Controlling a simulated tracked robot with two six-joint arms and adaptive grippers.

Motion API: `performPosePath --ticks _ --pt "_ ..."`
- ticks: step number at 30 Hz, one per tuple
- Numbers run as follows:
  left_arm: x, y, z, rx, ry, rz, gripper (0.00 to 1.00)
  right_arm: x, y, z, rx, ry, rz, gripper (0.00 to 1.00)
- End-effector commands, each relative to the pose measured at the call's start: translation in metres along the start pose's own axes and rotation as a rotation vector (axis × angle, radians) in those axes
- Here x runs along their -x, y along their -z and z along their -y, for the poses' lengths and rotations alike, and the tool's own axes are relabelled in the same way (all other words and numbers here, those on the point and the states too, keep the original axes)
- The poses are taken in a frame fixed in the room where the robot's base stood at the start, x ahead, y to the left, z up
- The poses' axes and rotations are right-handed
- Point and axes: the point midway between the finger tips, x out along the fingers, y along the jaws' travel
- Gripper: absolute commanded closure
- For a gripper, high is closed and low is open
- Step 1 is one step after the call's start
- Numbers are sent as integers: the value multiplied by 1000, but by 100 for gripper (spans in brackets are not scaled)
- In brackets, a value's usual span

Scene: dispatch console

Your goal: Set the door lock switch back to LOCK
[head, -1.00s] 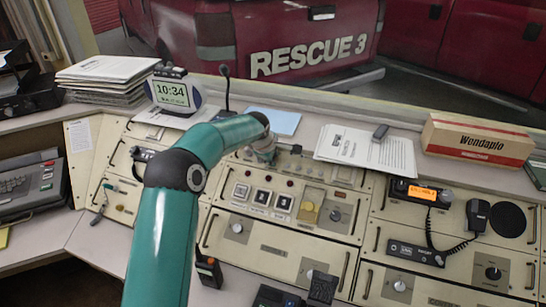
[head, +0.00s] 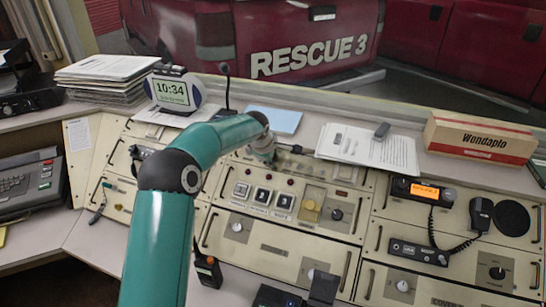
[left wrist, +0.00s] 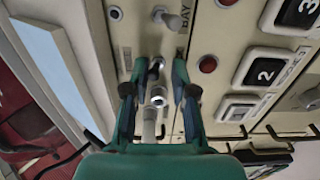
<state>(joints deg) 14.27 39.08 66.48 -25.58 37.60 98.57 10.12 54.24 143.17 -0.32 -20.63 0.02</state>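My left gripper (left wrist: 160,68) is open, its two teal and dark fingers on either side of a silver toggle switch (left wrist: 157,96) on the cream console panel. A gap shows between the fingers, and I cannot see them pinching the lever. In the head view the left gripper (head: 264,152) is small and low over the upper middle panel, partly hidden by its own wrist. Two more toggles, one beside the BAY lettering (left wrist: 182,22), stand beyond the fingertips. The LOCK lettering cannot be read, so I cannot tell the lever's position by label. My right gripper is not in view.
Square numbered buttons (head: 263,196) and red lamps sit right of the gripper. Papers (head: 368,150) lie on the ledge behind. A clock (head: 172,92) and a thin microphone stand behind the arm. A radio (head: 422,190) with a corded handset is at right.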

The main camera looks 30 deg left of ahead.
Motion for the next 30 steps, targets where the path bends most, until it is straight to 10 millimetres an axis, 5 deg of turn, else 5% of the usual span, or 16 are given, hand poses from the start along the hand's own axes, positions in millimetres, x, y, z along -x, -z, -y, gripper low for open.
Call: performPosePath --ticks 17,30 --pt "0 -1 5 -1 3 0 77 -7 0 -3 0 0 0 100" --pt "32 -1 5 -1 2 0 77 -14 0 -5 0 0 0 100"
